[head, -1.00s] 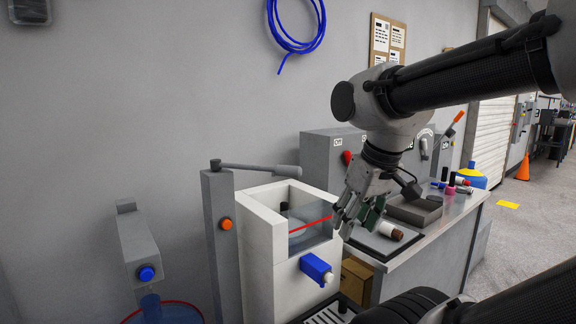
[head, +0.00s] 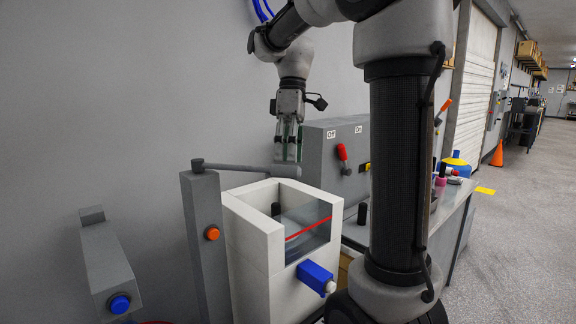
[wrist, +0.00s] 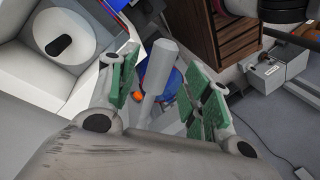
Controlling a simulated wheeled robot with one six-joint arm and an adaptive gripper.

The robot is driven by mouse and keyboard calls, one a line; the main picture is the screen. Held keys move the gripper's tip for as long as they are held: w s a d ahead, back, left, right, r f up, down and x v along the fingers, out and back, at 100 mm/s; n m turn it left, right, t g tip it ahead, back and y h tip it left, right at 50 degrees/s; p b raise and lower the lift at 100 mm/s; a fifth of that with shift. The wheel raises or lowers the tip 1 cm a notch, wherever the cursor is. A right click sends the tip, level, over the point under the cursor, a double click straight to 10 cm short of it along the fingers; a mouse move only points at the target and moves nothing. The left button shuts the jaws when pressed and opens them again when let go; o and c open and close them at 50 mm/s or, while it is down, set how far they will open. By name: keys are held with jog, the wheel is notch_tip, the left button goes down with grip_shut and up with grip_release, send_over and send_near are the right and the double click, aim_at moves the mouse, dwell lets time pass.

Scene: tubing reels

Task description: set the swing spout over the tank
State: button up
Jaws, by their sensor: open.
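The swing spout (head: 240,168) is a grey horizontal bar on a grey post (head: 205,240) with an orange button. It points right, with a thicker far end. The tank (head: 255,235) is a white open-topped box with a clear window and a red line, beside the post. The spout shows just above the tank's back rim; the head view does not settle whether it is over the opening. My gripper (head: 288,150) is open at the spout's far end, pointing down. In the wrist view, a grey bar, seemingly the spout (wrist: 158,75), lies between the green-padded fingers (wrist: 165,88).
A blue tap (head: 316,277) sticks out of the tank's front. A grey cabinet with a red lever (head: 342,152) stands behind right. A grey fixture with a blue button (head: 120,304) is at left. My arm hides much of the bench (head: 450,225).

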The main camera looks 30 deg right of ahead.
jog(key=shift+x, duration=1.6)
grip_shut()
jog(key=shift+d, duration=0.1)
